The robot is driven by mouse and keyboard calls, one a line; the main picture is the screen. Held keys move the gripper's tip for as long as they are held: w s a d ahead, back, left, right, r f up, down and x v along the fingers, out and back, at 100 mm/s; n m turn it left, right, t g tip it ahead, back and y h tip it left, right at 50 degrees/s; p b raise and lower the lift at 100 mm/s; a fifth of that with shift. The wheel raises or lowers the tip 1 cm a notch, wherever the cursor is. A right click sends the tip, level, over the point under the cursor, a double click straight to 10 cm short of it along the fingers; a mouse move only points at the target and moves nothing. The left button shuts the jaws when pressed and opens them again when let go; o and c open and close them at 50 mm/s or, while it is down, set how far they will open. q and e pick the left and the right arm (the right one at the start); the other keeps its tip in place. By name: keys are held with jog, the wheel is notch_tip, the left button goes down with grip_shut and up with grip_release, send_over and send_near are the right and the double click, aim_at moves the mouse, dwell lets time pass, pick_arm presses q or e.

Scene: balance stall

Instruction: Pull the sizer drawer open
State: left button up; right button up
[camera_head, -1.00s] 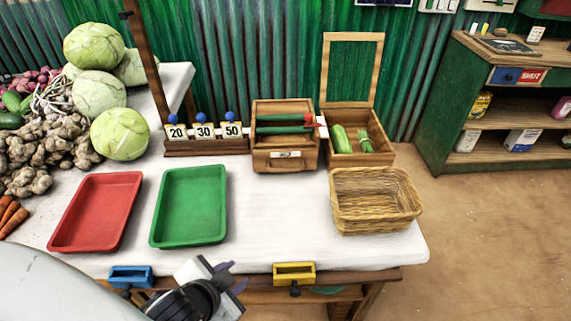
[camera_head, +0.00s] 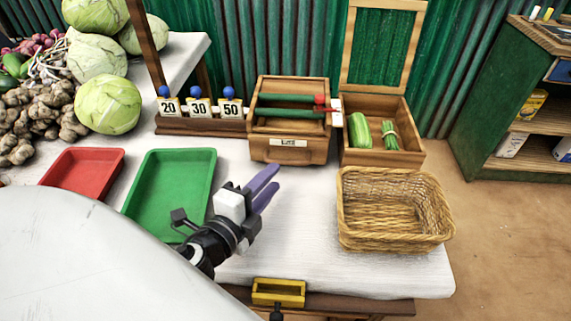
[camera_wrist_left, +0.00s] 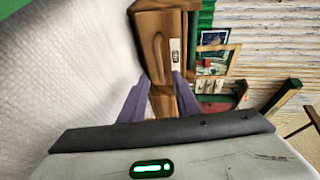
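The sizer is a wooden box on the white table, with green rollers across its open top. Its drawer front (camera_head: 290,153) has a small white label and appears shut; it also shows in the left wrist view (camera_wrist_left: 165,28), with a curved wooden handle (camera_wrist_left: 158,55). My left gripper (camera_head: 274,180) has two purple fingers pointing up and right, just in front of the drawer and apart from it. In the left wrist view its fingers (camera_wrist_left: 160,95) are spread with nothing between them. My right gripper is not in view.
A green tray (camera_head: 150,190) lies left of my gripper, with a red tray (camera_head: 80,170) beyond. A wicker basket (camera_head: 395,215) stands at right. An open-lidded box (camera_head: 405,155) with vegetables is beside the sizer. A yellow holder (camera_head: 278,292) sits on the front edge.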

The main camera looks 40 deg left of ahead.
aim_at(286, 164)
pick_arm(q)
jog(key=x, duration=0.7)
jog(key=shift+f, duration=0.1)
jog(key=shift+s, duration=0.1)
grip_shut()
